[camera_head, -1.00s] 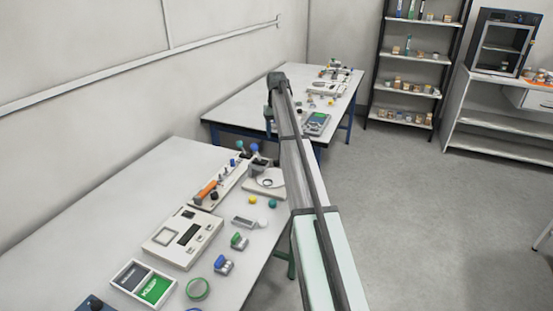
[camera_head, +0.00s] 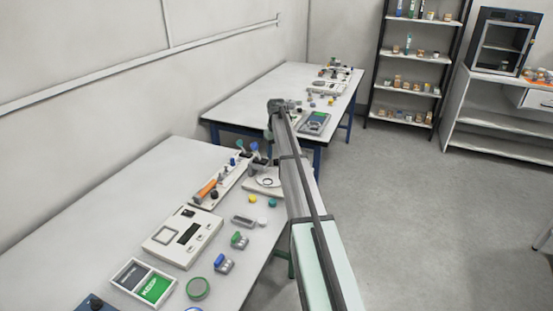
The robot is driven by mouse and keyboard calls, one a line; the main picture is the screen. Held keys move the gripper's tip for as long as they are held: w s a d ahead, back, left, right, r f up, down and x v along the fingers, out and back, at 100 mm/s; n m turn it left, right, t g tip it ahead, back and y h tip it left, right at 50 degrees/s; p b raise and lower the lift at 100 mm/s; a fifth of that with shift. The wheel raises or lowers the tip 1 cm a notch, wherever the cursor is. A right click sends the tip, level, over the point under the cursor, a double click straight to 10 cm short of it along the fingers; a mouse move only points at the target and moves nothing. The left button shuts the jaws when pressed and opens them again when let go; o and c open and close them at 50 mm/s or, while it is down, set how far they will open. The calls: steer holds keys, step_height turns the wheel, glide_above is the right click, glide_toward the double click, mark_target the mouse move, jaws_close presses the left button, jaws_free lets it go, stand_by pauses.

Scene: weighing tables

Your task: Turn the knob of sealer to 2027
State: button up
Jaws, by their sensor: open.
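The long pale device with an orange handle (camera_head: 207,188), which looks like the sealer (camera_head: 230,182), lies along the far part of the near table. A small dark knob-like part (camera_head: 214,195) shows beside the handle. Blue and green tops stand at its far end. Any numbers on it are too small to read. My gripper (camera_head: 258,161) hangs from my arm at the far end of this device, small and dark against it. Its jaws are open. I cannot tell whether it touches anything.
A white scale-like box (camera_head: 182,237), a two-part tray (camera_head: 143,283), a green ring (camera_head: 198,288) and small clamps stand on the near table (camera_head: 60,235). A round-plate device (camera_head: 264,182) is close to my gripper. A second table (camera_head: 262,92) is behind.

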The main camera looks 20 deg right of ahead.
mark_target(276, 162)
steer(key=shift+f, duration=1.5)
steer(key=c, duration=1.1)
steer(key=shift+o, duration=0.2)
steer(key=shift+m, duration=1.5)
steer(key=o, duration=1.1)
steer(key=shift+c, duration=0.2)
